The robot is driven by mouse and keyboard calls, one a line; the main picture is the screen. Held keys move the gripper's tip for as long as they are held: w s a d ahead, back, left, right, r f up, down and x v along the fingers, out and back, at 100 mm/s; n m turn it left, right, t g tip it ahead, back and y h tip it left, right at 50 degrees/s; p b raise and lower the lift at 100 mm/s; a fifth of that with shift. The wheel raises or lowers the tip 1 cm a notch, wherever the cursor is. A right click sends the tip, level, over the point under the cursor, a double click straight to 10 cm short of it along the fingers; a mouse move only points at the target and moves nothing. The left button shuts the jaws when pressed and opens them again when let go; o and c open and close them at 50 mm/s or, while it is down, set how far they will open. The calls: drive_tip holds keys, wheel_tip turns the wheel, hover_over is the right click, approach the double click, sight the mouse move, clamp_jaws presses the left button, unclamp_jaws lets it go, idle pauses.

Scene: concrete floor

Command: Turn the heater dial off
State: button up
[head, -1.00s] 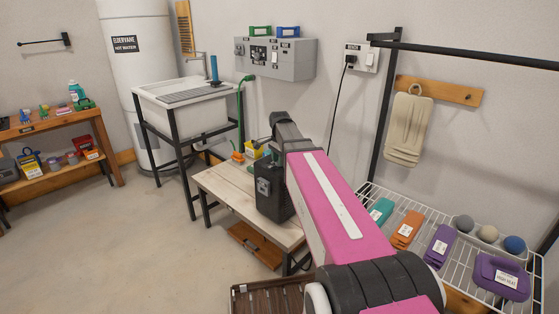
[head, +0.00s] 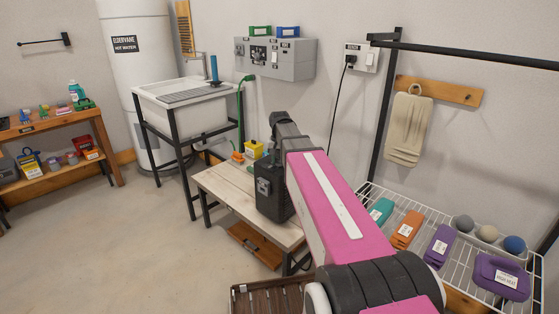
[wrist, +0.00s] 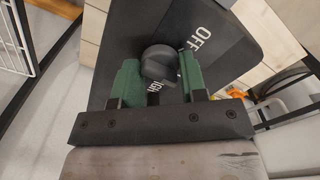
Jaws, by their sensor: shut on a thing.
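The heater (head: 271,190) is a dark box on the wooden bench in the head view. In the wrist view its dark panel (wrist: 225,60) carries a white OFF mark at upper right of the dial and a partly covered mark ending in "GH" below it. The round dark dial (wrist: 158,62) sits between the green fingers of my gripper (wrist: 160,78), which is shut on it. I cannot tell exactly which mark the dial points to. In the head view my arm hides the gripper and the dial.
The wooden bench (head: 228,186) holds a yellow box (head: 254,150) and an orange item (head: 238,157) behind the heater. A sink (head: 185,108) stands at the back left. A wire rack (head: 462,262) with several coloured pouches is on the right. The floor at left is clear.

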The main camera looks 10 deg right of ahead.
drive_tip(key=n, duration=0.6)
drive_tip(key=shift+n, duration=0.3)
drive_tip(key=n, duration=0.6)
idle(0.4)
drive_tip(key=o, duration=0.9)
wheel_tip(320, 180, up, 11)
drive_tip(key=shift+f, duration=0.1)
